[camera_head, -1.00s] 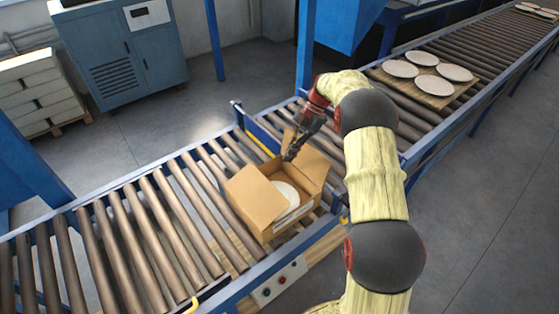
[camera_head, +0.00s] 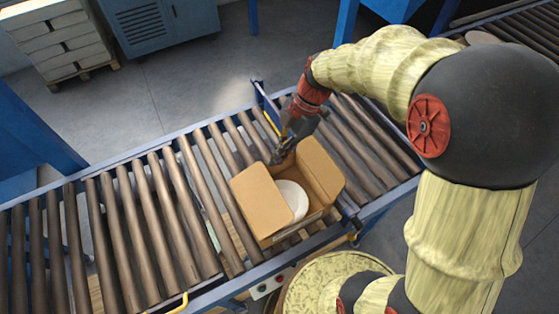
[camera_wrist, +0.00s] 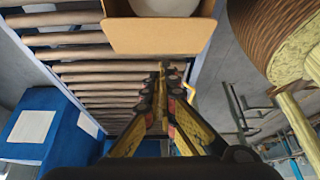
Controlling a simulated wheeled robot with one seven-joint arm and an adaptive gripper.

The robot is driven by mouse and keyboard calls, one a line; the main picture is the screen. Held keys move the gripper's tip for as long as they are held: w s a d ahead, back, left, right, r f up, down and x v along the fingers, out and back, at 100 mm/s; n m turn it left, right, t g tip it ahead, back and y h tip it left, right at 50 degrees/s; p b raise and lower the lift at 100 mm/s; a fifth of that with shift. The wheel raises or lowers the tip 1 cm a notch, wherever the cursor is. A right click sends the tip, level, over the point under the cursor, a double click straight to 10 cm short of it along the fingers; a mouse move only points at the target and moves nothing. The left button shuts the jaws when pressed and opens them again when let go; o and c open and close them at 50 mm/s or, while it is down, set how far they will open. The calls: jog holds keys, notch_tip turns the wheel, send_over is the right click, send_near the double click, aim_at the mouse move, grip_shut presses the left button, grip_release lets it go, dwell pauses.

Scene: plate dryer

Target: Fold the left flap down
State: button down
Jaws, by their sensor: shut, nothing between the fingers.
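An open cardboard box stands on the roller conveyor, with white plates (camera_head: 291,201) inside. Its left flap (camera_head: 260,202) is up and leans outward to the left. Its right flap (camera_head: 320,168) is also raised. My gripper (camera_head: 277,157) is shut and empty by the box's far left corner, close to the left flap's far end; I cannot tell whether it touches the box. In the wrist view my gripper (camera_wrist: 160,72) points toward the rollers, just below a cardboard flap (camera_wrist: 157,37). I cannot tell which flap that is.
The roller conveyor (camera_head: 115,225) is clear left of the box. A blue frame post with a yellow strip (camera_head: 268,118) stands beyond the box. A blue cabinet (camera_head: 150,22) and a stack of pale boxes (camera_head: 62,42) stand at the back.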

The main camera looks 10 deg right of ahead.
jog(key=b, duration=0.1)
send_over(265, 192)
jog(key=shift+m, duration=0.3)
jog(key=f, duration=1)
jog(key=shift+w+d, duration=0.15)
jog(key=shift+d, duration=0.2)
jog(key=shift+w+d+f, duration=0.1)
jog(key=shift+d+f, duration=0.15)
jog(key=shift+f, duration=0.3)
jog(key=shift+w+d+f, duration=0.1)
jog(key=shift+d+f, duration=0.1)
jog(key=shift+f, duration=0.3)
jog(key=shift+d+f, duration=0.2)
jog(key=shift+f, duration=0.5)
jog(key=f+b, duration=0.1)
jog(key=b, duration=0.1)
jog(key=d+f+b, duration=0.1)
jog(key=f+b, duration=0.1)
jog(key=b, duration=0.1)
jog(key=d+f+b, duration=0.1)
jog(key=b, duration=0.2)
jog(key=shift+w+d+f, duration=0.1)
jog(key=shift+w+f, duration=0.2)
jog(key=shift+w, duration=0.05)
jog(key=shift+r, duration=0.15)
